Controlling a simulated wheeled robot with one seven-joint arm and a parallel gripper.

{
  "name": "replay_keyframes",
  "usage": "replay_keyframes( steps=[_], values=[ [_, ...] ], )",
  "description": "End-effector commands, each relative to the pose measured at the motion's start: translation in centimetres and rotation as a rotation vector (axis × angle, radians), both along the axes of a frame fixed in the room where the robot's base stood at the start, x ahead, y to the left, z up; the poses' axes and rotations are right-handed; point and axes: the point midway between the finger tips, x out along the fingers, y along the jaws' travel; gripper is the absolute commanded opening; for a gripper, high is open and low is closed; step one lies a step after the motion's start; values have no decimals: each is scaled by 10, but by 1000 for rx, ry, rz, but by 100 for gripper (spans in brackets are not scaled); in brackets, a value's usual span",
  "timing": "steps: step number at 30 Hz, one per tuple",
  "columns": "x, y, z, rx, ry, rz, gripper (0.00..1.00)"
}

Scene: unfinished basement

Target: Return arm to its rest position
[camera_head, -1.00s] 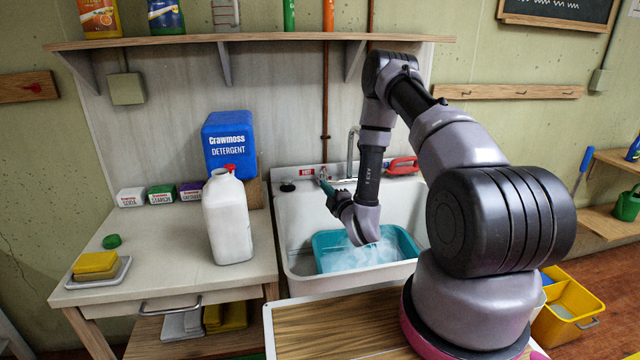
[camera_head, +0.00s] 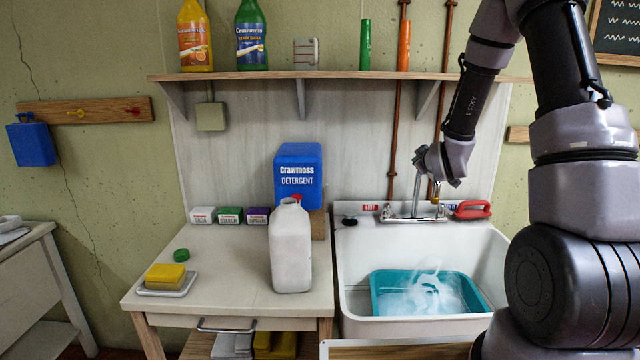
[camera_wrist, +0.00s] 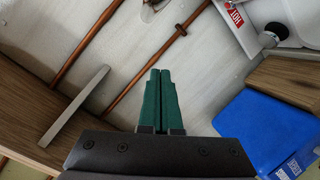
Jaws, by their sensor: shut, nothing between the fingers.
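My arm (camera_head: 480,90) reaches up on the right of the head view and bends down, with its wrist (camera_head: 447,162) in front of the tap above the sink. The gripper's fingers are hard to make out there. In the wrist view my gripper (camera_wrist: 160,73) shows two green fingers pressed together, with nothing between them. They point towards the pale wall panel and copper pipes, apart from any object I can see.
The sink (camera_head: 352,300) holds a teal basin (camera_head: 384,302) of sudsy water. A shelf (camera_head: 270,75) with bottles runs above, close to my arm. A red-handled object (camera_head: 472,209) lies by the tap.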

Motion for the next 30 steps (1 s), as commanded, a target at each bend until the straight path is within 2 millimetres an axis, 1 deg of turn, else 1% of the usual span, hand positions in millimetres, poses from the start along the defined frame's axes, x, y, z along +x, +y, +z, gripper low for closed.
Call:
replay_keyframes(
  steps=[1, 3, 5, 6, 8, 9, 11, 12, 14, 15, 17, 18, 20, 21, 23, 24, 27, 30],
  values=[
    [-7, -1, 23, 50, 19, -23, 0],
    [-20, -2, 45, 128, 65, -58, 0],
    [-34, -1, 62, 193, 104, -87, 0],
    [-44, 0, 73, 236, 132, -106, 0],
    [-62, 1, 89, 303, 171, -136, 0],
    [-74, 2, 99, 346, 197, -157, 0],
    [-95, 4, 113, 412, 240, -189, 0],
    [-110, 6, 121, 455, 267, -208, 0],
    [-134, 10, 133, 520, 309, -239, 0],
    [-150, 12, 140, 564, 337, -261, 0],
    [-177, 16, 149, 629, 381, -293, 0],
    [-195, 19, 155, 671, 409, -314, 0],
    [-223, 23, 163, 735, 453, -347, 0],
    [-242, 27, 167, 778, 481, -368, 0],
    [-270, 32, 171, 835, 525, -397, 0],
    [-288, 35, 174, 872, 553, -418, 0],
    [-324, 42, 177, 945, 611, -457, 0],
    [-349, 47, 178, 994, 651, -486, 0]
  ],
)
